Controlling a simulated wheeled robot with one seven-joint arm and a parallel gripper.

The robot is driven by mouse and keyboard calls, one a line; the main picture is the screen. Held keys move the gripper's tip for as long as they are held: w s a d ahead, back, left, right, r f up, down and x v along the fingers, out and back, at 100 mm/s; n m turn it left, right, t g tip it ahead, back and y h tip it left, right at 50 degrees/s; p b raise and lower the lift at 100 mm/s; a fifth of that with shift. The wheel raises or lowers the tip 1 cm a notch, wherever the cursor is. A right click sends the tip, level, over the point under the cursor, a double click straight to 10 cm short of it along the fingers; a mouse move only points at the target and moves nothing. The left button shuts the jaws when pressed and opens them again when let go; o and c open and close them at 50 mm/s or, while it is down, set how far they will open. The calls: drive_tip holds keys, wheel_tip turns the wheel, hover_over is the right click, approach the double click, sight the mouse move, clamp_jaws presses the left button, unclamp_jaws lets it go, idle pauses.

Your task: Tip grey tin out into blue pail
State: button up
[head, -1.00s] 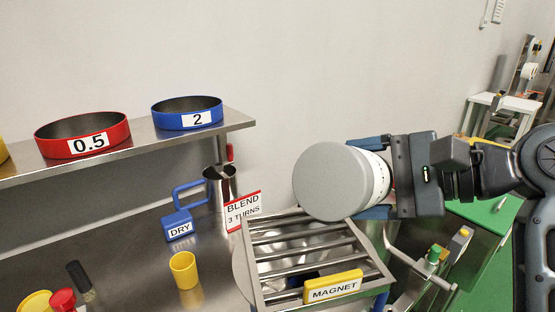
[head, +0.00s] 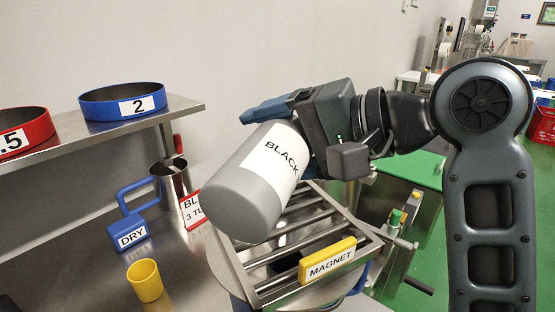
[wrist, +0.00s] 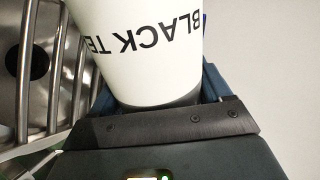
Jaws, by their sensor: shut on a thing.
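The grey tin (head: 245,205) has a white label reading BLACK and is held tilted above the magnet grate, its plain grey end pointing down and left. The tin's label also fills the upper middle of the wrist view (wrist: 140,50). My gripper (head: 290,122) is shut on the tin's side; a blue finger shows behind it. No opening of the tin shows. Blue surfaces (head: 361,276) show at the edge under the grate; I cannot tell whether they are the blue pail.
The metal grate (head: 262,293) carries a yellow MAGNET block (head: 328,262). A yellow cup (head: 145,281), a blue DRY scoop (head: 127,232) and a metal jug (head: 172,185) stand left on the steel bench. A shelf above holds a red ring (head: 25,140) and a blue ring (head: 125,103).

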sight(277, 121)
drive_tip(key=b, duration=0.2)
drive_tip(key=n+t+b, duration=0.1)
drive_tip(key=b, duration=0.1)
drive_tip(key=shift+s+f+n+b, duration=0.25)
drive_tip(key=shift+f+n+b, duration=0.05)
drive_tip(key=shift+f+b, duration=0.1)
drive_tip(key=shift+s+a+r+n, duration=0.15)
drive_tip(key=shift+r+n, duration=0.1)
drive_tip(key=shift+n, duration=0.25)
drive_tip(key=n, duration=0.1)
drive_tip(key=t+b, duration=0.1)
drive_tip(key=n+t+b, duration=0.1)
drive_tip(key=shift+s+a+r+n, duration=0.1)
drive_tip(key=shift+s+r+n, duration=0.15)
drive_tip(key=shift+s+n, duration=0.05)
drive_tip(key=shift+r+n+t+b, duration=0.25)
drive_tip(key=shift+n+t+b, duration=0.15)
drive_tip(key=shift+n+b, duration=0.25)
drive_tip(key=r+n+b, duration=0.1)
drive_tip(key=r+n+t+b, duration=0.1)
drive_tip(key=n, duration=0.1)
drive_tip(key=shift+s+t, duration=0.15)
drive_tip(key=shift+t, duration=0.15)
drive_tip(key=shift+r+n+t+b, duration=0.3)
drive_tip(key=shift+r+n+b, duration=0.2)
drive_tip(key=shift+n, duration=0.15)
